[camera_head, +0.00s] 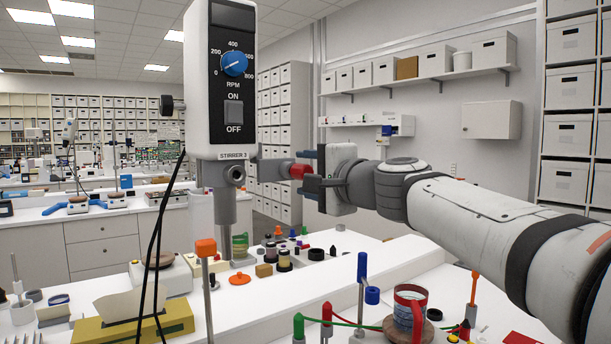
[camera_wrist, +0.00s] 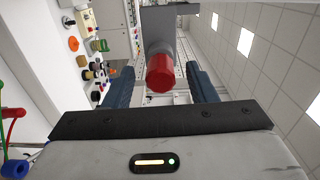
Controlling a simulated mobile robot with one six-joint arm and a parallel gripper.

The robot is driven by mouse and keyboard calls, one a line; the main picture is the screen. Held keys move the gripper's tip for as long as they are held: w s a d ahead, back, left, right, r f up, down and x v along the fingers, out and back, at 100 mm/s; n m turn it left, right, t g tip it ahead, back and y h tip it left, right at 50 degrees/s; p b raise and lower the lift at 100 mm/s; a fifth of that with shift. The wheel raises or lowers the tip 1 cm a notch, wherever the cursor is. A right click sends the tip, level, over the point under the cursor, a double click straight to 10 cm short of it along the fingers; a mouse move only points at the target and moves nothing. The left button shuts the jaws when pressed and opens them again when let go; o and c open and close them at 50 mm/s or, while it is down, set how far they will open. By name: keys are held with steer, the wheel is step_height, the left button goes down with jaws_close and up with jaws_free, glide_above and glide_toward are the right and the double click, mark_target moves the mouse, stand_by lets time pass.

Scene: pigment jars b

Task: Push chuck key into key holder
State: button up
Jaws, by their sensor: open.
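A red-ended part, which looks like the chuck key (camera_head: 299,171), lies level at the right of the stirrer (camera_head: 222,80). Its round red end faces my wrist camera in the wrist view (camera_wrist: 160,74). A grey cylinder behind it leads into a grey block, likely the key holder (camera_wrist: 158,20); a grey bar (camera_head: 272,171) shows there in the head view. How deep the key sits is hidden. My gripper (camera_head: 304,170) is open. In the wrist view, its dark blue fingers stand either side of the red end, with a gap on both sides.
The white bench below holds several small jars (camera_head: 284,259), an orange-topped post (camera_head: 206,250) and a yellow box (camera_head: 135,322). Black cables (camera_head: 160,230) hang left of the stirrer.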

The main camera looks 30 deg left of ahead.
steer(key=b+v, duration=0.1)
steer(key=v, duration=0.6)
steer(key=shift+b, duration=0.3)
